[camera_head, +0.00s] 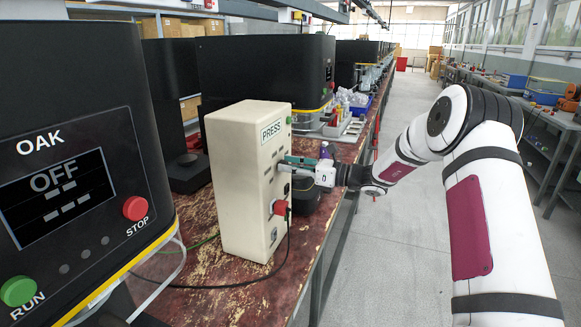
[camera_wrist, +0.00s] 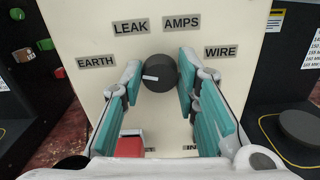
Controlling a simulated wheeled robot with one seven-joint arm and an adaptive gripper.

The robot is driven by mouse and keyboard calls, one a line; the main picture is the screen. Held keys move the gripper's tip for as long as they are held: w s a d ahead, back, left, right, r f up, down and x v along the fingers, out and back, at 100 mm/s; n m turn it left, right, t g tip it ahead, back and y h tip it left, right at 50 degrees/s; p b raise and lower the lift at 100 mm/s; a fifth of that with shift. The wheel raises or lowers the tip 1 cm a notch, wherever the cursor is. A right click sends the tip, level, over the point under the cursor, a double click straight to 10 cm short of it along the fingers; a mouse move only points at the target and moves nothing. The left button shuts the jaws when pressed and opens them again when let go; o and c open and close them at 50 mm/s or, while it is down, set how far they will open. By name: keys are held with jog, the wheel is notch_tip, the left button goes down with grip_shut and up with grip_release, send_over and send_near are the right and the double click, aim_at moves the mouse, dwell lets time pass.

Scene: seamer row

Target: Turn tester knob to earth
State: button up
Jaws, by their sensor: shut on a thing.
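The tester is a cream box (camera_head: 237,190) with a "PRESS" label, standing on the worn red bench. In the wrist view its panel (camera_wrist: 200,28) carries the labels EARTH (camera_wrist: 96,62), LEAK (camera_wrist: 131,27), AMPS (camera_wrist: 181,24) and WIRE (camera_wrist: 221,52) around a dark round knob (camera_wrist: 166,71). The knob's white mark lies on its left side, towards the EARTH side. My gripper (camera_wrist: 159,77) has a teal-padded finger on each side of the knob and is shut on it. In the head view my gripper (camera_head: 298,164) reaches the box's right face; the knob is hidden there.
A red part (camera_wrist: 130,145) sits low on the panel, below the knob. A black machine marked OAK (camera_head: 60,150) with an OFF screen stands at left. Other black machines line the bench behind the box. The aisle floor (camera_head: 385,250) at right is clear.

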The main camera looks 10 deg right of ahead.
jog(key=o, duration=1.2)
jog(key=shift+c, duration=0.2)
jog(key=v, duration=1.2)
jog(key=s+a+r+n+g+h+p, duration=0.2)
jog(key=s+a+r+n+g+h, duration=0.15)
jog(key=s+a+n, duration=0.4)
jog(key=s+a+r+n+g+h+p, duration=0.15)
jog(key=s+a+r+n+g, duration=0.5)
jog(key=s, duration=0.65)
jog(key=s+d+r+n+t+h+p, duration=0.1)
jog(key=s+n+h, duration=0.3)
jog(key=s, duration=0.8)
jog(key=s+d+r+n+t+h+p, duration=0.1)
jog(key=s+n+h, duration=0.4)
jog(key=s, duration=0.8)
jog(key=d+n+t+p, duration=0.1)
jog(key=d+n, duration=0.1)
jog(key=n, duration=0.1)
jog(key=shift+d+r+t+h, duration=0.2)
jog(key=shift+r+t+h, duration=0.1)
jog(key=shift+r, duration=0.1)
